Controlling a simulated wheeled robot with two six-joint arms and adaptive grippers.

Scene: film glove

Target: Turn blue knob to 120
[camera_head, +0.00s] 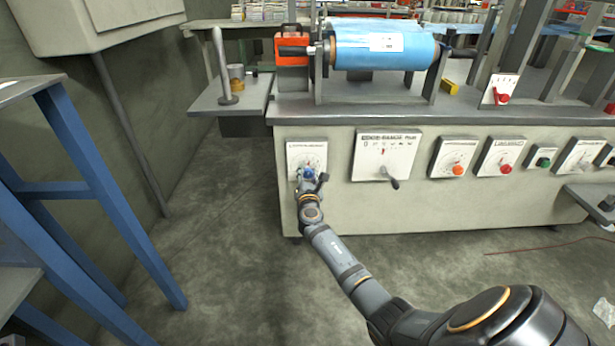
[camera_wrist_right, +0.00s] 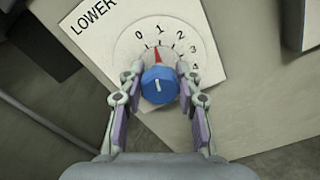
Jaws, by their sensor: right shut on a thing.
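The blue knob (camera_head: 309,173) sits on a white dial plate (camera_head: 293,150) at the left end of the machine's front. In the right wrist view, the blue knob (camera_wrist_right: 159,86) has a short white mark on its face. A red pointer (camera_wrist_right: 157,55) above it points close to the 1 on the printed scale (camera_wrist_right: 178,33). My right gripper (camera_wrist_right: 160,91) is shut on the knob, one finger on each side. In the head view, my right gripper (camera_head: 313,183) partly covers the knob. My left gripper is not in view.
A plate with a black lever (camera_head: 390,180) is right of the dial. Further right are an orange knob (camera_head: 458,170) and a red knob (camera_head: 505,169). A blue film roll (camera_head: 380,48) lies above. A blue-legged frame (camera_head: 88,170) stands at left; the floor between is clear.

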